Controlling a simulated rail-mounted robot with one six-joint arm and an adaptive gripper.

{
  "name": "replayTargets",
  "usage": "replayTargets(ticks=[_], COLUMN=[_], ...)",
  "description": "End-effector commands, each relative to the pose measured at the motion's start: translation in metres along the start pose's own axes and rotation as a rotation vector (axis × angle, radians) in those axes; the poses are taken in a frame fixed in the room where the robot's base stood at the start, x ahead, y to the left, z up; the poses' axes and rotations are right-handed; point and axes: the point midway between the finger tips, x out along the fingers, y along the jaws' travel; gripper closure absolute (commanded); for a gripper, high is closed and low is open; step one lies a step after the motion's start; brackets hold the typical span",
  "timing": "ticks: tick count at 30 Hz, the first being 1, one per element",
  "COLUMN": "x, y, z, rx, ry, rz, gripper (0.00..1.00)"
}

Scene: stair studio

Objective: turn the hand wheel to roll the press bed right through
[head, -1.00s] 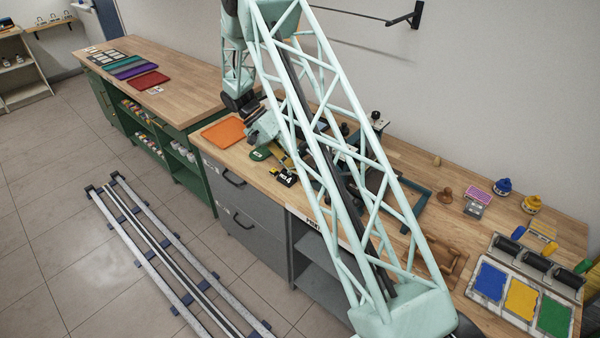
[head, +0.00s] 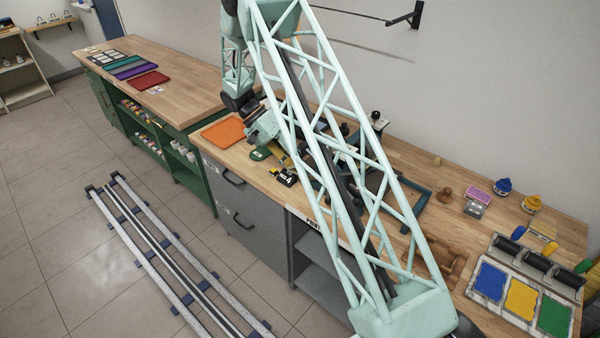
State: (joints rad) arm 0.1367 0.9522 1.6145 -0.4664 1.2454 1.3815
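The press stands on the wooden workbench (head: 400,158), largely behind my lattice arm. Part of its dark blue-grey frame (head: 421,196) shows to the right of the arm. A black knob on a post (head: 376,117) rises at its back. I cannot make out the hand wheel, and the position of the press bed is hidden. My pale green wrist (head: 262,128) is low over the bench at the left end of the press. The fingers of my gripper are too small and covered to tell whether they are open or touching anything.
An orange tray (head: 224,132), a green item (head: 260,153) and a small black labelled block (head: 286,177) lie left of the press. To the right are a wooden stamp (head: 445,194), ink pots (head: 503,186) and an ink slab (head: 522,298). A floor rail (head: 160,250) runs in front.

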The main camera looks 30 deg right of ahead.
Motion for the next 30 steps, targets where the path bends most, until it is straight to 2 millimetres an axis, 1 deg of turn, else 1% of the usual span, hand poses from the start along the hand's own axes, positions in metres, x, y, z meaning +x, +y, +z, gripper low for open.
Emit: replayTargets(ticks=[5, 11, 27, 30], x=[-0.008, -0.026, -0.101, -0.112], y=[0.003, 0.010, 0.029, 0.032], z=[0.000, 0.000, 0.001, 0.001], rx=[0.000, 0.000, 0.002, 0.001], ry=[0.000, 0.000, 0.001, 0.000], rz=[-0.001, -0.002, -0.002, -0.001], gripper=[1.00, 1.00, 1.00, 1.00])
